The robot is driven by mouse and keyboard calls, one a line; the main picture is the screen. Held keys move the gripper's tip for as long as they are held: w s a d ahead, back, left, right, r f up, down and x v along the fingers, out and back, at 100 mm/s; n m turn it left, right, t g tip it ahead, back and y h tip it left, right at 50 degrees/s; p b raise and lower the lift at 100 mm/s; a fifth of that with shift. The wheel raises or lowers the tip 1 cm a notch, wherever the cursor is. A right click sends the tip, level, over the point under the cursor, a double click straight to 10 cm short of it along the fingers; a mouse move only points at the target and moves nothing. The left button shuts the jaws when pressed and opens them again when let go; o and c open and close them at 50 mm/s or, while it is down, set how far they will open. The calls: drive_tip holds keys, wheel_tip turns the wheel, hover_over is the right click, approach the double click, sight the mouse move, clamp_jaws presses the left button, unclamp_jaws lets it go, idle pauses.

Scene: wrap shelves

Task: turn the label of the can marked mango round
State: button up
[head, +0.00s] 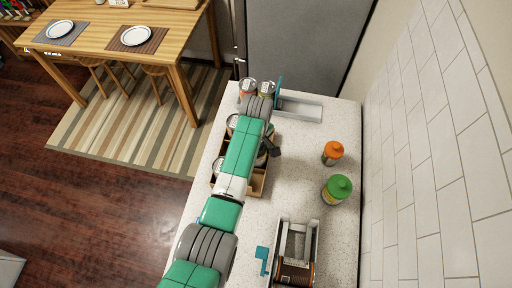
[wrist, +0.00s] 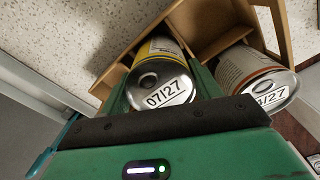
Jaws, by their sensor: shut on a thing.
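In the wrist view my gripper (wrist: 158,90) is shut on a can with a yellow and dark label (wrist: 160,48). Its metal end bears a white tag reading 07/27. The can is at a wooden crate (wrist: 208,22); I cannot tell whether it is lifted. No mango marking is readable on it. A second can, with a white and orange label (wrist: 243,68), sits to the right in the crate, its tag partly cut to "/27". In the head view my arm covers much of the crate (head: 258,183) and hides my fingertips; a few can tops show beside the arm.
Two cans (head: 247,86) (head: 266,88) stand at the counter's far end, beside a metal tray with a teal end (head: 300,108). An orange-lidded jar (head: 332,153) and a green-lidded jar (head: 337,190) stand right. A roll holder (head: 296,262) is at the front.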

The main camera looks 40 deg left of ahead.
drive_tip(key=o, duration=1.3)
wheel_tip(320, 180, up, 8)
drive_tip(key=shift+f+p, duration=0.1)
drive_tip(key=shift+p, duration=0.25)
